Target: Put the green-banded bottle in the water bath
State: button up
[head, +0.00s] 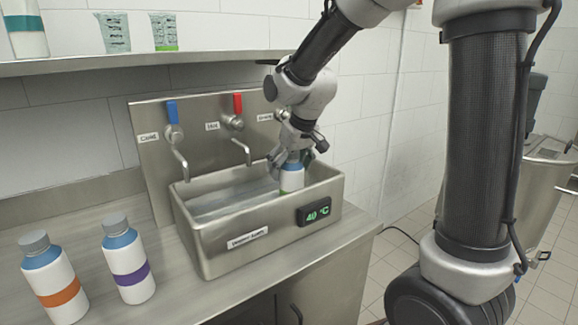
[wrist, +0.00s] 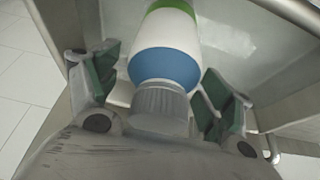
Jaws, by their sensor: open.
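The green-banded bottle (head: 291,178) is white with a blue shoulder and a green band. It stands inside the steel water bath (head: 193,236), toward the right end, its lower part hidden by the front wall. In the wrist view the bottle (wrist: 166,55) shows its grey cap, blue shoulder and green band. My gripper (head: 294,155) is above the bottle, pointing down. In the wrist view my gripper (wrist: 157,92) has its green-padded fingers apart on either side of the cap and shoulder, with gaps visible. The bath's display reads 40 °C.
An orange-banded bottle (head: 54,280) and a purple-banded bottle (head: 129,262) stand on the counter left of the bath. Blue (head: 173,112) and red (head: 238,105) tap handles with spouts rise behind the bath. A shelf (head: 140,60) holding containers runs above.

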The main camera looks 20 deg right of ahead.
jog(key=v, duration=1.1)
jog(key=s+d+f+m, duration=0.1)
jog(key=s+d, duration=0.3)
jog(key=s, duration=0.3)
jog(key=s+d+f+m+h, duration=0.1)
jog(key=s+d, duration=0.3)
jog(key=s, duration=0.4)
jog(key=s+d+f+m, duration=0.1)
jog(key=s+d, duration=0.3)
jog(key=s, duration=0.4)
jog(key=shift+d+f+m, duration=0.3)
jog(key=shift+f, duration=0.05)
